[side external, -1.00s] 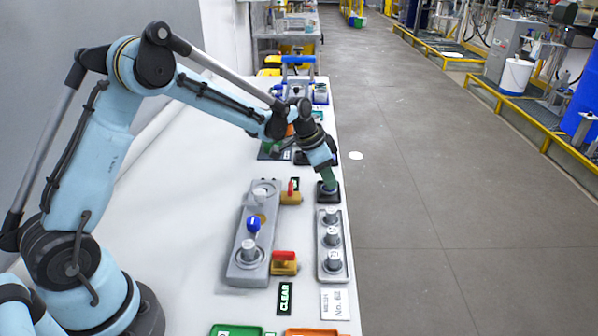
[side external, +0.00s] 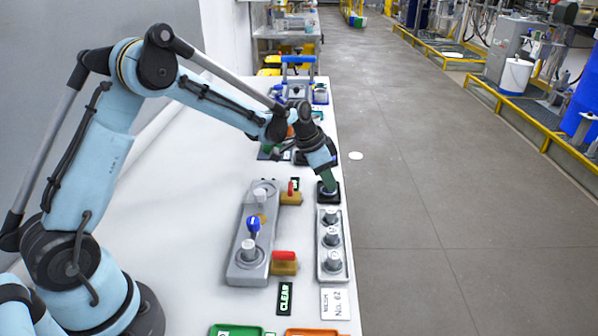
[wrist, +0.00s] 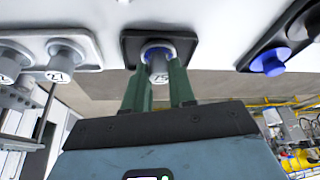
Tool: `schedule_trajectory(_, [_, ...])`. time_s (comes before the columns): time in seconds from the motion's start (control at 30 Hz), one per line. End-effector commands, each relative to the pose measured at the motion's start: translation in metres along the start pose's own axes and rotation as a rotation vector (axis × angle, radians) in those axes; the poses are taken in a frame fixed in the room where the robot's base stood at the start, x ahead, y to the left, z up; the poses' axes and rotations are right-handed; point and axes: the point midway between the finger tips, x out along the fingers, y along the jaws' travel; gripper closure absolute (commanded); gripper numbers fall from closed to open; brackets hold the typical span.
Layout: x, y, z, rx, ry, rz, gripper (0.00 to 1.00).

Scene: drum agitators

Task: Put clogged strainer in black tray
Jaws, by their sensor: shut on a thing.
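My gripper (side external: 328,182) has its green fingers pointing down at the small black tray (side external: 328,197) near the table's right edge. In the wrist view the fingers (wrist: 158,86) are shut on a grey cylindrical strainer (wrist: 158,68) with a number on its end and a blue ring around it. The strainer is in or just over the black tray (wrist: 128,48); I cannot tell if it touches the bottom. In the side view the fingers mostly hide the strainer.
A grey rack (side external: 323,262) with several numbered strainers stands just in front of the black tray. Left of it is a grey manifold (side external: 240,258) with a blue knob and red-handled valves (side external: 284,262). Green (side external: 234,331) and orange (side external: 312,332) trays lie at the front.

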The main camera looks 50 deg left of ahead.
Motion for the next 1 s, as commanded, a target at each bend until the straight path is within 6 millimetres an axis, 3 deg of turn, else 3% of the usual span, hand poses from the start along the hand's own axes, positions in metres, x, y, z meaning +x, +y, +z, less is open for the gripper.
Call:
schedule_trajectory(0.4, [0.0014,0.0000,0.0005,0.000,0.000,0.000,1.00])
schedule_trajectory(0.43, [0.0014,0.0000,0.0005,0.000,0.000,0.000,0.74])
schedule_trajectory(0.6, [0.0013,0.0000,0.0005,0.000,0.000,0.000,0.48])
schedule_trajectory(1.0, [0.0014,0.0000,0.0005,0.000,0.000,0.000,0.45])
